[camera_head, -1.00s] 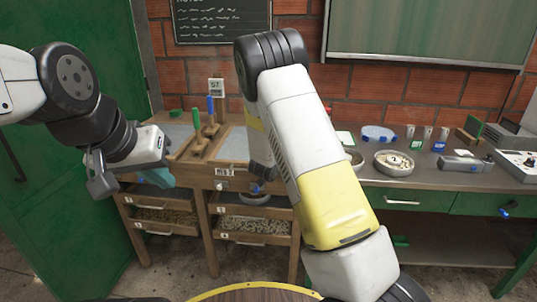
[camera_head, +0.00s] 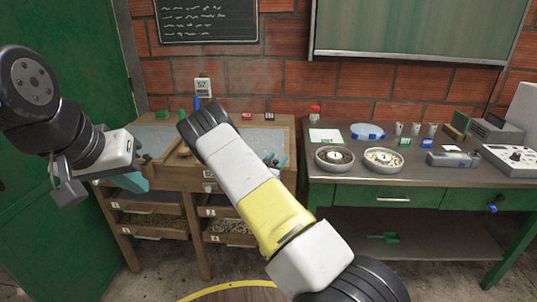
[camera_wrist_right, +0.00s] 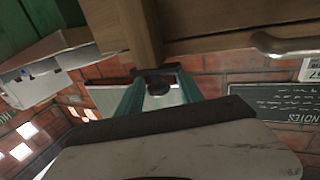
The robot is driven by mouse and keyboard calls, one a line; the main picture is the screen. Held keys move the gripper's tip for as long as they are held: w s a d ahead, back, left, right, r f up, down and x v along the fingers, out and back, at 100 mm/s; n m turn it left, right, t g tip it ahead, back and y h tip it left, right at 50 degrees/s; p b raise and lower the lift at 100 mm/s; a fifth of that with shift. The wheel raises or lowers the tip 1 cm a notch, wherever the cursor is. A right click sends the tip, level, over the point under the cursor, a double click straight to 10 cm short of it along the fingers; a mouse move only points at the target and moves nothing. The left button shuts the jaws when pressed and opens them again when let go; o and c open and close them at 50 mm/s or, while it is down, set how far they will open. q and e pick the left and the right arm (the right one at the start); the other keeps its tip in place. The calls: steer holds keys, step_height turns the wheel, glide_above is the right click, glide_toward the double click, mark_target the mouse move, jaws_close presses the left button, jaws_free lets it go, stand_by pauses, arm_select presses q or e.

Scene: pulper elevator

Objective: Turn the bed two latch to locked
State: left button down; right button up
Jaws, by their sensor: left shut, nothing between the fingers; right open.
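The wooden bench (camera_head: 165,173) stands left of centre with two grey beds on top. A small grey fitting (camera_head: 208,188) shows on its front; I cannot tell whether it is the bed two latch or how it is turned. My left gripper (camera_head: 135,182) is shut and empty in front of the bench's left side. My right arm crosses the bench and hides part of it.
Wooden drawers (camera_head: 150,222) with beans sit under the bench. A green table (camera_head: 430,195) on the right carries two bowls (camera_head: 383,160), cups and devices. A green door (camera_head: 50,200) stands at the left. In the wrist view, wooden rails (camera_wrist_right: 210,35) cross the top.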

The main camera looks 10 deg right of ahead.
steer(key=shift+x, duration=0.85)
jaws_close()
